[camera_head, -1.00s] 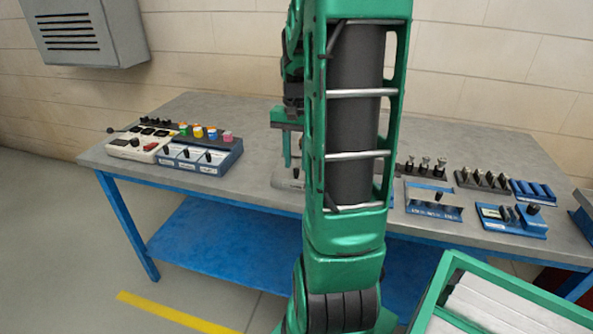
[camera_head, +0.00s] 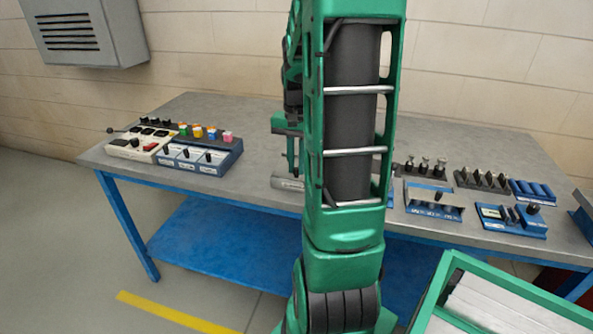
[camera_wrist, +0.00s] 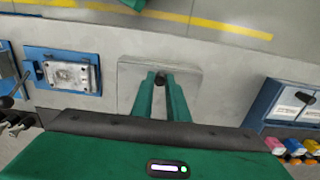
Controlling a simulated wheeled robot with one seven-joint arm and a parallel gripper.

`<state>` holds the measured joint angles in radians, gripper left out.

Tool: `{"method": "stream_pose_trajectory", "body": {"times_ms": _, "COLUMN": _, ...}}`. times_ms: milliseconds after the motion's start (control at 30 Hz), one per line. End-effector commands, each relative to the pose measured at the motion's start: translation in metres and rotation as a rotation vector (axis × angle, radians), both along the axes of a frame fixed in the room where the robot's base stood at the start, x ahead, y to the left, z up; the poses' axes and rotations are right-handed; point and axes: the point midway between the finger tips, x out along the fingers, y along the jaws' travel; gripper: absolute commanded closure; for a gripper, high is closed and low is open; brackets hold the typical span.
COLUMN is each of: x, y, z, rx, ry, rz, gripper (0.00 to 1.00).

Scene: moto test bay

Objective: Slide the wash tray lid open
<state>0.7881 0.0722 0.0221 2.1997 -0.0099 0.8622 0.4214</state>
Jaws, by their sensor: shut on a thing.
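The wash tray lid looks like the flat grey metal plate (camera_wrist: 190,85) in the middle of the wrist view, with a small dark knob (camera_wrist: 160,77) on it. My gripper (camera_wrist: 160,82) is over the plate, its two green fingers closed on the knob. In the head view a low grey tray (camera_head: 287,183) shows on the bench beside my arm, mostly hidden by it. My gripper's fingers (camera_head: 291,158) show only partly there, just above the tray. How far the lid stands open cannot be told.
A blue fixture with a metal plate (camera_wrist: 75,75) lies left of the lid in the wrist view. A blue switch box (camera_head: 200,157) and a cream control box (camera_head: 140,145) stand left on the bench (camera_head: 235,110). Several blue racks stand to the right. Bare bench lies between.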

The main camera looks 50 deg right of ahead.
Motion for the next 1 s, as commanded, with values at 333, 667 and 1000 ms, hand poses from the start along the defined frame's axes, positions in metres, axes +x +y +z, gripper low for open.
{"method": "stream_pose_trajectory", "body": {"times_ms": 333, "x": 0.011, "y": -0.019, "z": 0.001, "rx": -0.001, "ry": -0.005, "rz": 0.006, "gripper": 0.99}}
{"method": "stream_pose_trajectory", "body": {"times_ms": 667, "x": 0.019, "y": -0.037, "z": 0.001, "rx": -0.002, "ry": -0.006, "rz": 0.007, "gripper": 0.99}}
{"method": "stream_pose_trajectory", "body": {"times_ms": 1000, "x": 0.028, "y": -0.056, "z": 0.001, "rx": -0.001, "ry": -0.007, "rz": 0.009, "gripper": 0.99}}
